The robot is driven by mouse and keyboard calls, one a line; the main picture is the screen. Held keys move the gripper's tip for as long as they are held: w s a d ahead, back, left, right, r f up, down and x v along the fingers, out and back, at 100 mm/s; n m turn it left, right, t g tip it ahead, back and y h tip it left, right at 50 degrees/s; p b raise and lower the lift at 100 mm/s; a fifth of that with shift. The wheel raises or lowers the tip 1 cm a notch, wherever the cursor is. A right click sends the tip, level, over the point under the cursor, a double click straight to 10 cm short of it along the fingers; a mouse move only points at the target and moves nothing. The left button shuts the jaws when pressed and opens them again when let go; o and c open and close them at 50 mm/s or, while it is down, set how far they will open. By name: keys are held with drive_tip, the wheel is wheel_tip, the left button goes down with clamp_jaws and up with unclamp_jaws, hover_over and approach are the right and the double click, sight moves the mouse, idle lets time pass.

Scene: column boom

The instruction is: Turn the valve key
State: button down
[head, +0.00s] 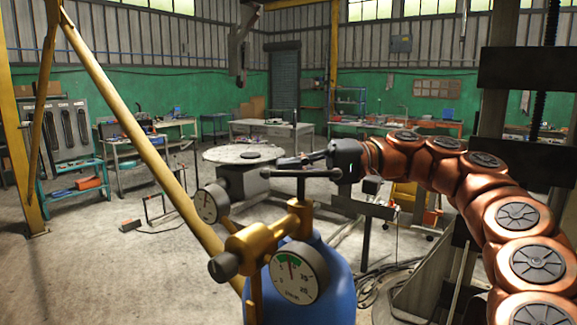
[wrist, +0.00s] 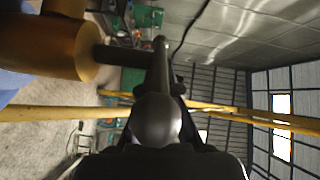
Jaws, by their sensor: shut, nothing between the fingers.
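The valve key is a dark T-handle (head: 300,173) with a level bar, standing on a brass valve (head: 299,218) on top of a blue cylinder (head: 330,285). My gripper (head: 285,162) is shut and empty, its fingers pointing left along the bar, just above or behind it in the head view. In the wrist view the key's bar (wrist: 161,68) runs away from the camera, with its rounded near end (wrist: 157,118) large in front. The bar largely hides my gripper's fingers (wrist: 178,88) there. I cannot tell whether they touch the bar.
Two round gauges, a front one (head: 298,272) and a left one (head: 210,203), sit on the brass fitting. A yellow slanted post (head: 140,120) stands close on the left. A round-topped stand (head: 245,156) and workbenches are further back. Open floor lies to the left.

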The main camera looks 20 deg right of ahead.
wheel_tip(320, 180, up, 10)
drive_tip(key=shift+a, duration=0.15)
idle(1.1)
